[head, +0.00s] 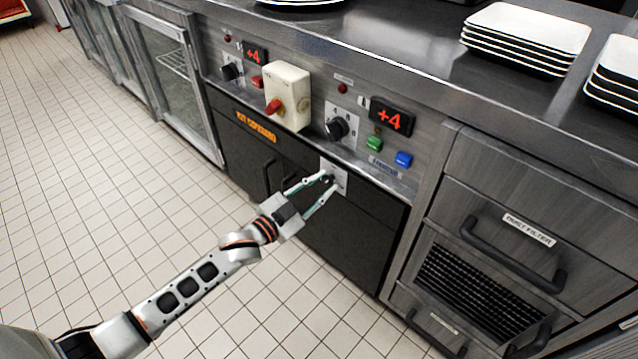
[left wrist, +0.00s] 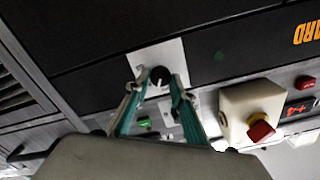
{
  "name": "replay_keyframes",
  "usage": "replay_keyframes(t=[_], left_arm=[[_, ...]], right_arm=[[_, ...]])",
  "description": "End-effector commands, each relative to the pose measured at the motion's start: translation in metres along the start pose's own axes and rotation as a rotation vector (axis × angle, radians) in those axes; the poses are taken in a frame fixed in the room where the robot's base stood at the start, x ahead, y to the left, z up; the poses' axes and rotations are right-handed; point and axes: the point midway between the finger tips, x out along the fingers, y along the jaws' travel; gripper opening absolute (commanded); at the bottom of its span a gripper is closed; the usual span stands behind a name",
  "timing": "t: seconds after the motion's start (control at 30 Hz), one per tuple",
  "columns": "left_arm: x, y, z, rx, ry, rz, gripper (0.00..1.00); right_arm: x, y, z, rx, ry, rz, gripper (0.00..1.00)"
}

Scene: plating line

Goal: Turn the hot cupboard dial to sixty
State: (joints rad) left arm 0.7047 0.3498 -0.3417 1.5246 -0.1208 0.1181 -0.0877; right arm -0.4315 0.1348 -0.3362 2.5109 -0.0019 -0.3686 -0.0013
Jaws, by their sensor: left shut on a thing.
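The hot cupboard dial (head: 327,179) is a small black knob on a pale square plate (head: 341,177), set on the dark cupboard front. It also shows in the left wrist view (left wrist: 159,74), with a light pointer mark; the scale is too small to read. My left gripper (head: 328,182) is shut on the dial, with one teal finger on each side. In the left wrist view the fingers (left wrist: 157,88) reach up to the knob and hide part of its plate. An orange label (head: 256,126) marks the cupboard. My right gripper is not in view.
Above the dial, a steel panel holds another black knob (head: 338,128), a cream box with a red switch (head: 288,95), a green button (head: 374,144), a blue button (head: 404,159) and a red "+4" display (head: 392,117). Drawers with a handle (head: 512,252) stand at right. Tiled floor (head: 90,190) is clear.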

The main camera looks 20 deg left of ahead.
Motion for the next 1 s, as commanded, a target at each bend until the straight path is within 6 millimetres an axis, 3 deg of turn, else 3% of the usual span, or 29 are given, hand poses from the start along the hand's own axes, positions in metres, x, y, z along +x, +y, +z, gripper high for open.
replay_keyframes(t=[0.07,0.3,0.5,1.0], left_arm=[[0.001,-0.002,-0.003,0.075,0.003,-0.003,0.02],[0.000,0.000,-0.001,0.281,0.000,-0.001,0.02],[0.000,0.001,0.000,0.413,0.000,-0.001,0.02],[0.000,0.002,0.002,0.545,-0.002,0.001,0.02]], right_arm=[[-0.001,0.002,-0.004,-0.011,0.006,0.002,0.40],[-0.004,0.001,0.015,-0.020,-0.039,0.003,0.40],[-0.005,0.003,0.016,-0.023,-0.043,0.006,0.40],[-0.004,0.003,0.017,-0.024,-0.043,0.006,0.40]])
